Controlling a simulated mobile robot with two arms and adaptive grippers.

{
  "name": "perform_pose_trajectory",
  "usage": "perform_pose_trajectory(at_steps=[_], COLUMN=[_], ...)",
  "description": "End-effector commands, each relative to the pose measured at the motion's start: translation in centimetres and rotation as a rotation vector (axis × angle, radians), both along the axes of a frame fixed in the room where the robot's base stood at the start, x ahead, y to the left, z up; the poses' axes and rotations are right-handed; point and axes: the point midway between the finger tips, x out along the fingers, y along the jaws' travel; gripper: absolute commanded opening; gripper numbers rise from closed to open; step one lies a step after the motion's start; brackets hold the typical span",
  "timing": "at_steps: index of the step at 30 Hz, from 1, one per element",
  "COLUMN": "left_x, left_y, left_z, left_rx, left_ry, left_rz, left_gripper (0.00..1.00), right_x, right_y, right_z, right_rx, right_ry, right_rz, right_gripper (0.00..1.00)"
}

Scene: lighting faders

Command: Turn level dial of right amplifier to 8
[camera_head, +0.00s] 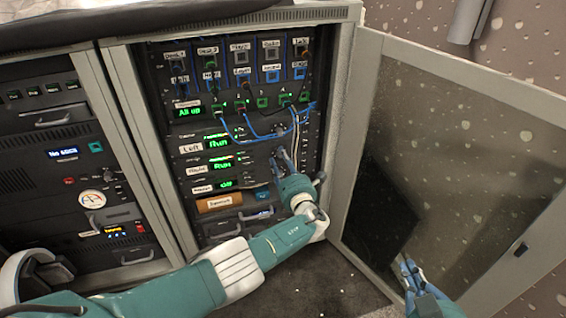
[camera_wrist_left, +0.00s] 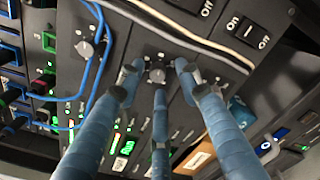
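The rack shows an amplifier with a "Left" label (camera_head: 192,148) and, below it, one whose label (camera_head: 195,171) seems to read "Right", with a green "Run" display (camera_head: 222,163). My left gripper (camera_head: 282,156) is at the right part of these units. In the left wrist view its three blue fingers (camera_wrist_left: 157,82) stand around a small grey dial (camera_wrist_left: 157,75). They are open, with gaps visible beside the dial. A second dial (camera_wrist_left: 85,48) lies beyond them. The dial's setting is too small to read. My right gripper (camera_head: 408,268) appears open and empty, low before the glass door.
Blue patch cables (camera_head: 250,135) hang above the left gripper. A pale cable (camera_wrist_left: 190,35) runs close past the fingers. On/off switches (camera_wrist_left: 256,34) are near. The open glass door (camera_head: 450,150) bounds the right side. A second rack (camera_head: 70,170) stands at left.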

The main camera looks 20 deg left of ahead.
Motion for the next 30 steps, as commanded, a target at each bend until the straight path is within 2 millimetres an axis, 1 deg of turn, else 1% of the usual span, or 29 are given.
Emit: perform_pose_trajectory(at_steps=[5,11,16,21,24,30], left_x=[-0.4,-1.9,-4.4,-7.4,-8.6,-9.9], left_y=[-0.3,-1.3,-3.0,-5.0,-5.9,-6.7], left_z=[0.0,0.0,-0.1,-0.1,-0.1,-0.1], left_rx=[0.0,-0.002,-0.003,-0.003,-0.002,-0.002], left_ry=[-0.002,-0.003,0.0,0.002,0.003,0.002], left_rz=[-0.001,-0.002,-0.002,-0.003,-0.003,0.0], left_gripper=[0.35,0.35,0.35,0.35,0.35,0.35], right_x=[0.0,0.0,0.0,0.0,0.0,0.0], right_y=[0.0,0.0,0.0,0.0,0.0,0.0], right_z=[0.0,0.0,0.0,0.0,0.0,0.0], right_rx=[-0.001,0.0,0.0,0.0,0.0,0.0], right_ry=[0.0,0.0,0.0,0.0,0.0,0.0], right_rz=[0.0,0.0,0.0,0.0,0.0,0.0], right_gripper=[0.0,0.0,0.0,0.0,0.0,0.0])
